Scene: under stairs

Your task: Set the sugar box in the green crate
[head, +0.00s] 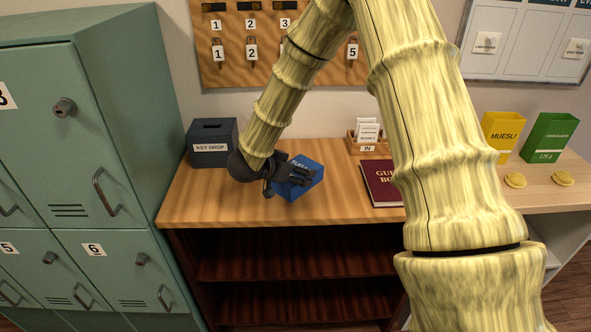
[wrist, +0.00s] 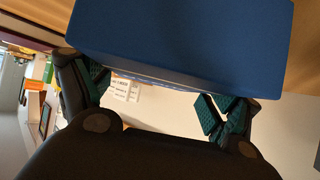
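The sugar box is the blue box (head: 302,181), at the left part of the wooden counter, its printed label partly covered by my dark gripper (head: 288,174). In the wrist view the blue box (wrist: 185,38) fills the top middle and hides the ends of the fingers. My gripper (wrist: 155,95) has its two fingers spread apart, one at each side, beside or behind the box. I cannot tell whether they press on it, or whether the box is off the counter.
A dark key drop box (head: 211,143) stands left of my gripper, near teal lockers (head: 110,150). A card holder (head: 368,140) and a dark red guest book (head: 382,184) are to the right. The counter's front (head: 320,215) is clear.

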